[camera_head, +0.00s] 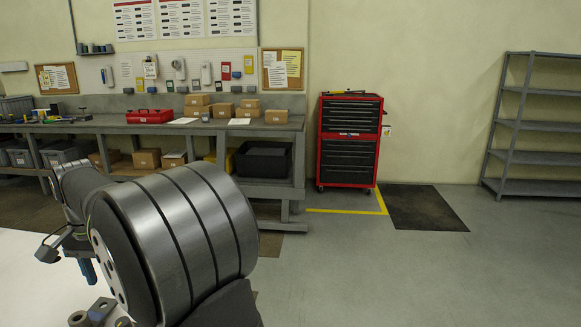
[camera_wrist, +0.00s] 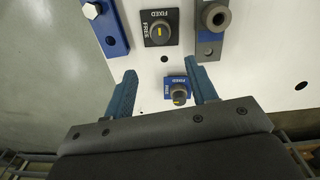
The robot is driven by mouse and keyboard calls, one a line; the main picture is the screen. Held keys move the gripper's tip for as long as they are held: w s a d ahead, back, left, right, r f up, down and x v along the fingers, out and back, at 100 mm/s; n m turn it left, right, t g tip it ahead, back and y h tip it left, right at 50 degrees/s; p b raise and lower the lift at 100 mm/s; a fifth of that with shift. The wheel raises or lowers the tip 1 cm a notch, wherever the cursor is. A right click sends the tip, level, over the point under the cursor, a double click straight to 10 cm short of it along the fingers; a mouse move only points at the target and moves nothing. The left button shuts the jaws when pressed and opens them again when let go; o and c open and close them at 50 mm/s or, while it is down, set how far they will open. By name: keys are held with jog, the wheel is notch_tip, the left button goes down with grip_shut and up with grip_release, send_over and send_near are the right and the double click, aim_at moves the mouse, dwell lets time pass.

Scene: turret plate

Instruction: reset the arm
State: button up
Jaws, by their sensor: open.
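My gripper (camera_wrist: 160,70) shows in the wrist view with its two blue fingers spread apart and nothing held between them. It hangs over a white plate (camera_wrist: 258,75). A small blue knob block (camera_wrist: 170,83) marked FIXED and FREE appears between the fingers in the picture; I cannot tell the height gap. A black knob block (camera_wrist: 148,38) with the same words sits beyond the fingertips. In the head view the plate (camera_head: 28,285) is at the lower left, largely hidden by my arm.
A blue bracket with a bolt (camera_wrist: 105,28) and a grey round bushing on a blue-and-grey mount (camera_wrist: 214,18) stand at the plate's far side. A workbench (camera_head: 290,125), red tool cabinet (camera_head: 348,142) and empty shelf rack (camera_head: 535,125) stand back by the wall. The floor right of my arm is clear.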

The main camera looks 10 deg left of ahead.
aim_at(122, 321)
notch_tip(122, 321, down, 12)
jog(key=shift+d+f, duration=0.1)
jog(key=shift+f, duration=0.2)
jog(key=n, duration=1.3)
jog(key=shift+n, duration=0.4)
jog(key=shift+r+n, duration=0.1)
jog(key=shift+n, duration=1.8)
